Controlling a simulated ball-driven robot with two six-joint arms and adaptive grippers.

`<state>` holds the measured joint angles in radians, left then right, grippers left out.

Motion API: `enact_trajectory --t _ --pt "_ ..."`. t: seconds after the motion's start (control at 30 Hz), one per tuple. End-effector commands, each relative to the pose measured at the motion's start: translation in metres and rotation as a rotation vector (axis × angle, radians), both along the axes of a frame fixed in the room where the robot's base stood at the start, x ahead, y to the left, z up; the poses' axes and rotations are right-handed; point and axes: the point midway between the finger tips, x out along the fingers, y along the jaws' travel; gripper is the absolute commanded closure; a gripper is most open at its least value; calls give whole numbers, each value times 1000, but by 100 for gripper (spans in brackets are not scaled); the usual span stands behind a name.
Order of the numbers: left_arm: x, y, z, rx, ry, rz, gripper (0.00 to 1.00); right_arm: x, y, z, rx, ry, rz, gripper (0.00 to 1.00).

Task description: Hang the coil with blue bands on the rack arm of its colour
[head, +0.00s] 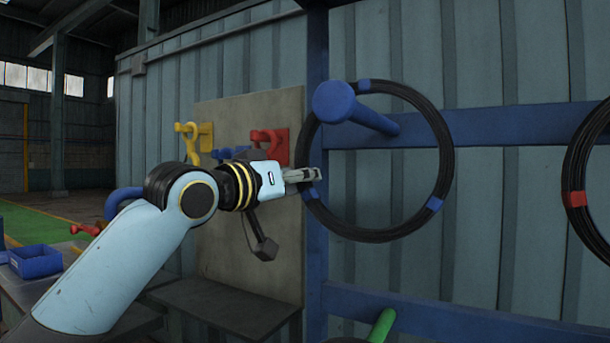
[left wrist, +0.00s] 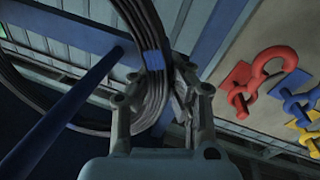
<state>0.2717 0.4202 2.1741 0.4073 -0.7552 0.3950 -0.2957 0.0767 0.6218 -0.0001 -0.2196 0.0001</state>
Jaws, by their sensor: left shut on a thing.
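The black coil with blue bands (head: 446,150) hangs upright as a ring in the head view. It encircles the blue rack arm (head: 372,118), whose round end (head: 333,102) covers part of the ring's upper left. I see a gap between the arm and the ring's top band. My left gripper (head: 312,174) is shut on the coil's left side, close to a blue band. In the left wrist view the coil (left wrist: 143,25) runs between the fingers (left wrist: 157,105), and the blue arm (left wrist: 70,105) lies to the left. My right gripper is not in view.
A coil with red bands (head: 577,199) is at the right edge. A green rack arm (head: 382,326) is below. Behind my left arm a board (head: 255,112) carries yellow (head: 190,139) and red hooks (head: 270,138). A blue bin (head: 35,262) stands at far left.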

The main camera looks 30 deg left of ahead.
Motion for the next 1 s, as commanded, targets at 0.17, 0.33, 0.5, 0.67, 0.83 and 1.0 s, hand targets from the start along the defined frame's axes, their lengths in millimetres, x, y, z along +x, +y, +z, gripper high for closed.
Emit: enact_trajectory --t 0.17,0.33,0.5,0.67,0.83,1.0 --pt "5 3 -12 -4 -3 3 100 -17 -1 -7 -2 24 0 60" --pt "6 3 -13 -4 -4 3 100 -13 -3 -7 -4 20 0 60" --pt "6 3 -12 -4 -4 3 100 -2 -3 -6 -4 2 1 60" --pt "6 3 -14 -4 -4 3 100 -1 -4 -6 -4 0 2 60" --pt "6 3 -17 -4 -4 3 100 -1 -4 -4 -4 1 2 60" --pt "6 3 -18 -3 -4 3 100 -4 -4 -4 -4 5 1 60"
